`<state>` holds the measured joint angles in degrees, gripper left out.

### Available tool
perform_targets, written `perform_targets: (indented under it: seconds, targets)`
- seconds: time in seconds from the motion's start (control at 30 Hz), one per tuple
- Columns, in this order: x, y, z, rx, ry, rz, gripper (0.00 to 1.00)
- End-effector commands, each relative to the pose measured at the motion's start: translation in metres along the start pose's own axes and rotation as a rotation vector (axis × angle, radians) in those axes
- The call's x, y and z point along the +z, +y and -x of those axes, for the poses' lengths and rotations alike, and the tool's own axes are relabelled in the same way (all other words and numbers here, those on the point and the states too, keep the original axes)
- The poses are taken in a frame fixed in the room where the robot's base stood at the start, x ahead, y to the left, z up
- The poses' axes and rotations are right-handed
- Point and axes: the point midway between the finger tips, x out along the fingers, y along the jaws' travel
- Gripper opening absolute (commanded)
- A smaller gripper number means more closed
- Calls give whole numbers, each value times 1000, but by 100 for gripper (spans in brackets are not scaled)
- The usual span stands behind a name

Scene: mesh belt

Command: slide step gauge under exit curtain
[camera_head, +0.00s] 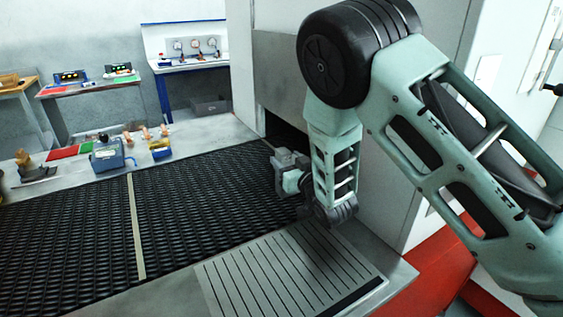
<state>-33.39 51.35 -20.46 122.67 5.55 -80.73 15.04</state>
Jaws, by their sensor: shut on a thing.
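My gripper (286,176) is low over the right end of the black mesh belt (190,200), in front of the machine opening. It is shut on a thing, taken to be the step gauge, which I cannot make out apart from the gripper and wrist. The dark opening (282,130) lies under a grey metal panel (279,75) where the belt meets the machine. The exit curtain cannot be told apart in the shadow there. My arm hides the right part of the opening.
A slotted grey plate (235,285) lies in front of the belt at right. A pale strip (136,228) crosses the belt. The white machine wall stands close right of my gripper.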

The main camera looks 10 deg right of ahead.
Motion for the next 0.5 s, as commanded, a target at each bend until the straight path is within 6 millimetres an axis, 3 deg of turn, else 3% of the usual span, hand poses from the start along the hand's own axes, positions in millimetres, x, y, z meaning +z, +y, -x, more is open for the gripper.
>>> perform_targets:
  seconds: [0.5]
  targets:
    - [-1,38,-2,1,2,1,15]
